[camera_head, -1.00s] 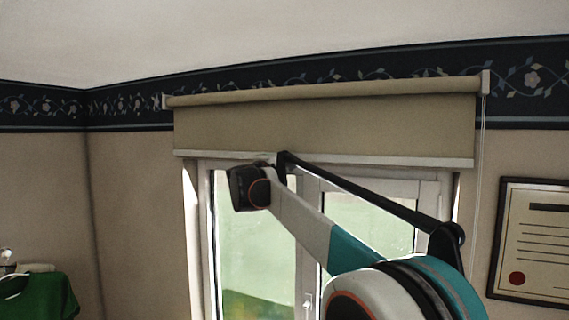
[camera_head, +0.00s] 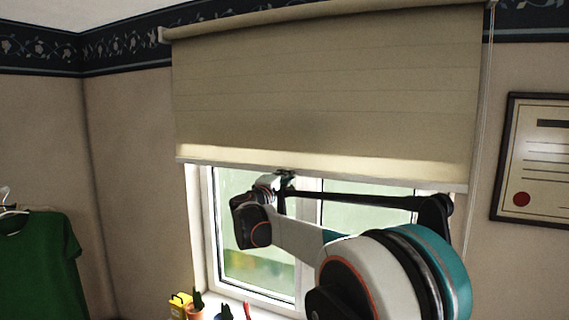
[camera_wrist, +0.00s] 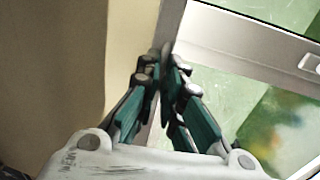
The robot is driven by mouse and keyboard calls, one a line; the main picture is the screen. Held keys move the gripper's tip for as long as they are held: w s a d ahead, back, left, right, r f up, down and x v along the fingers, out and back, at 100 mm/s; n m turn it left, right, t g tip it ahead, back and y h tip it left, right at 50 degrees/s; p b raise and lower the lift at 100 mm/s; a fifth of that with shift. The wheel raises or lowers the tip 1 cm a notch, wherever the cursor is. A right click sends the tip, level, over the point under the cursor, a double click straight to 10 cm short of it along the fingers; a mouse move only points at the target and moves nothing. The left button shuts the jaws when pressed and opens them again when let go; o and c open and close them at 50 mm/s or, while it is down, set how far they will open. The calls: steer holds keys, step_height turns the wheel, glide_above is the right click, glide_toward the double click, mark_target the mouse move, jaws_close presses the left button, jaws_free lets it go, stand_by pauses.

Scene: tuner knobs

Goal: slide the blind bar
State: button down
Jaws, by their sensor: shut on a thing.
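The beige roller blind (camera_head: 320,90) hangs partly down over the window. Its pale bottom bar (camera_head: 400,179) runs across the upper part of the window and looks close to level. My gripper (camera_head: 284,178) is at the bar, a little left of the bar's middle. In the wrist view my gripper (camera_wrist: 166,60) has its fingers closed together at the blind's lower edge, shut on the bar. The fingers hide the gripped part of the bar. The blind cloth (camera_wrist: 130,50) fills the area left of the fingers there.
The window (camera_head: 255,225) is below and behind the bar. Potted plants (camera_head: 196,308) and a yellow object (camera_head: 180,303) stand on the sill. A framed certificate (camera_head: 535,160) hangs at right, with a cord (camera_head: 478,140) beside the blind. A green shirt (camera_head: 40,265) hangs at left.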

step_height(320, 180, down, 17)
steer(key=b, duration=0.7)
steer(key=shift+f, duration=0.2)
steer(key=c, duration=1.8)
jaws_free()
steer(key=shift+s, duration=0.15)
steer(key=v, duration=1.1)
steer(key=shift+s+a, duration=0.25)
steer(key=shift+d+f, duration=0.1)
